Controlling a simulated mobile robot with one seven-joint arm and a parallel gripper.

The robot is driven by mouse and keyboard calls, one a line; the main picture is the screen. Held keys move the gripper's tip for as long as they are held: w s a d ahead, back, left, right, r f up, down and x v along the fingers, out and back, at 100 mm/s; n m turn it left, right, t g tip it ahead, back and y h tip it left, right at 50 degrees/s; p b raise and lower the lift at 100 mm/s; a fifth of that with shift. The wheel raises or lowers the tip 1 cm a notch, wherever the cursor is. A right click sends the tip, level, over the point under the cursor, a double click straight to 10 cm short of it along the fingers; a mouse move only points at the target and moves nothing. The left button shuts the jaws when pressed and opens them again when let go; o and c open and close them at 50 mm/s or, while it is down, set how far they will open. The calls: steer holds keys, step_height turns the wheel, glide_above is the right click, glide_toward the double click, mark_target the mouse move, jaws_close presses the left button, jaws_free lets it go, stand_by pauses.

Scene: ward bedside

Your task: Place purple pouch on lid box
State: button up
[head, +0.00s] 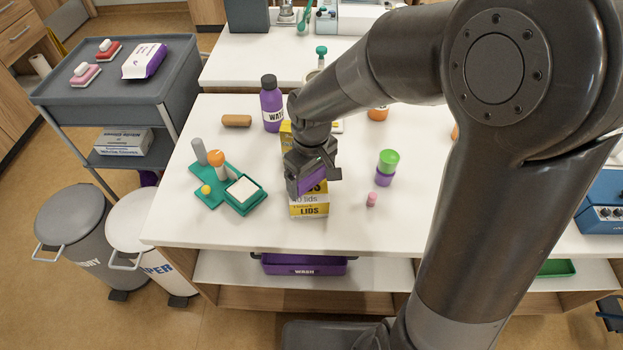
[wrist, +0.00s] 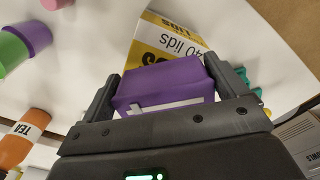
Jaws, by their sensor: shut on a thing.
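The purple pouch (wrist: 165,84) is between the two fingers of my gripper (wrist: 172,92) in the wrist view. My gripper (head: 314,180) is shut on it, and in the head view only a little of the pouch (head: 311,181) shows past the fingers. The yellow and white lid box (head: 309,207) stands on the white table under and in front of my gripper. In the wrist view the lid box (wrist: 168,42) shows just beyond the pouch. I cannot tell whether the pouch touches the box.
A teal tray (head: 208,193) with small items lies left of the box. A green and purple cup stack (head: 387,167) and a pink piece (head: 371,199) are to the right. Table is clear at front left.

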steer(key=shift+f, duration=0.65)
steer(key=shift+f, duration=0.2)
steer(key=o, duration=0.7)
steer(key=shift+r, duration=0.15)
